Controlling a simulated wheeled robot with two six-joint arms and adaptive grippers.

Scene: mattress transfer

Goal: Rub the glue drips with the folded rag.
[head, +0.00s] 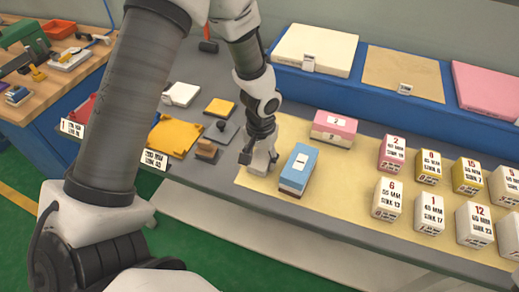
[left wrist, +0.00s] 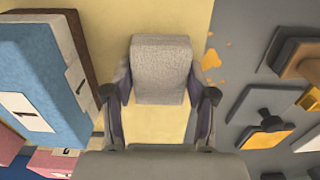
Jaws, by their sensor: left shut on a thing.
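My left gripper (head: 259,153) is shut on the folded rag, a pale grey block (head: 263,165), at the left end of the beige mat. The left wrist view shows the rag (left wrist: 160,68) between the two fingers, above the mat; whether it touches the surface I cannot tell. The orange-yellow glue drips (left wrist: 210,60) lie on the grey tabletop just right of the rag in that view, beside the mat edge, and apart from the rag. In the head view I cannot make the drips out. My right gripper is not in view.
A blue block (head: 298,169) stands close beside the rag on the beige mat (head: 330,205). A pink block (head: 334,126) and several numbered blocks stand further right. A wooden-handled tool (head: 207,150) and a yellow plate (head: 174,136) lie to the left on the grey table.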

